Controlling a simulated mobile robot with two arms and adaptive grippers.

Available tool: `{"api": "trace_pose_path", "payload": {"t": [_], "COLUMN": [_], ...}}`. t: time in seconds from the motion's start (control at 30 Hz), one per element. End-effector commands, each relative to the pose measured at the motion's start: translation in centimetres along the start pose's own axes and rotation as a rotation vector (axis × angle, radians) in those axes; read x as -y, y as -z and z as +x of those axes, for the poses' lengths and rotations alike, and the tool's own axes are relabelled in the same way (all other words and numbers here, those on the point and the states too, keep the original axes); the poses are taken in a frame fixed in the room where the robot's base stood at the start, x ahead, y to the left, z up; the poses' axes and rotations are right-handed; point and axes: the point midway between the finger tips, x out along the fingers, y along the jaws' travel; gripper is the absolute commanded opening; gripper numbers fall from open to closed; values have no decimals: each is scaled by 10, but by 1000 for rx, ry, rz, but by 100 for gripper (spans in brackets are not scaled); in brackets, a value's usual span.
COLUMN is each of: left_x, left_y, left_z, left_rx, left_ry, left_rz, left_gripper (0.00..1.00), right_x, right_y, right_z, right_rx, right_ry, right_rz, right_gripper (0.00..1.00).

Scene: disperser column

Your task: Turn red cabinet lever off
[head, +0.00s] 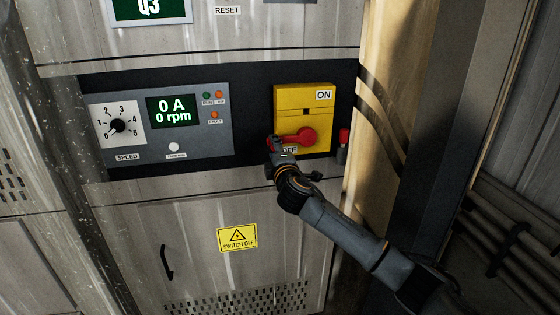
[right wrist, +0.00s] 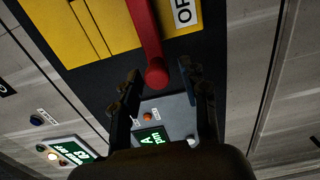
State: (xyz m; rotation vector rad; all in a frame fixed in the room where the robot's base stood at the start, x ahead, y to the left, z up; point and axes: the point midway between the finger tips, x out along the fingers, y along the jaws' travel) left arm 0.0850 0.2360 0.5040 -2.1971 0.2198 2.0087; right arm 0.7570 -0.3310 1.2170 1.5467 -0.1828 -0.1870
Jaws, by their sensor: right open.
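The red lever (head: 306,136) sits on a yellow plate (head: 290,98) on the cabinet front. Its handle points left from a round hub and lies about level. The plate reads ON at its upper right, and a partly covered OFF label (head: 290,150) is just below the handle. My right gripper (head: 277,147) is at the handle's left end. In the right wrist view the lever's tip (right wrist: 156,74) lies between the two open fingertips (right wrist: 159,68), with gaps on both sides. My left gripper is not in view.
Left of the plate is a grey panel (head: 210,137) with a speed knob (head: 117,126) and a display reading 0 A, 0 rpm. A small red part (head: 344,135) sticks out right of the plate. A cabinet door with a black handle (head: 166,262) is below.

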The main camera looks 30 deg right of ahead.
Motion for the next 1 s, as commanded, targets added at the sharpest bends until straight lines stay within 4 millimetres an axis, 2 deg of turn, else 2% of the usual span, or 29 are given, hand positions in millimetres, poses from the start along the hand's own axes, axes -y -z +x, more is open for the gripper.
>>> {"api": "trace_pose_path", "payload": {"t": [0.3, 0.5, 0.7, 1.0], "left_x": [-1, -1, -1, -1], "left_y": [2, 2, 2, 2], "left_z": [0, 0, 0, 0], "left_rx": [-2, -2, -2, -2], "left_ry": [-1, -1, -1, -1], "left_rz": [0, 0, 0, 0], "left_gripper": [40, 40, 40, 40], "right_x": [1, 1, 0, 0], "right_y": [0, 0, -1, 0], "right_z": [-61, -91, -102, -103], "right_rx": [-2, -2, 1, 1], "right_ry": [0, 0, 0, 0], "right_rz": [-1, -1, -1, -1], "right_gripper": [44, 44, 44, 44]}}
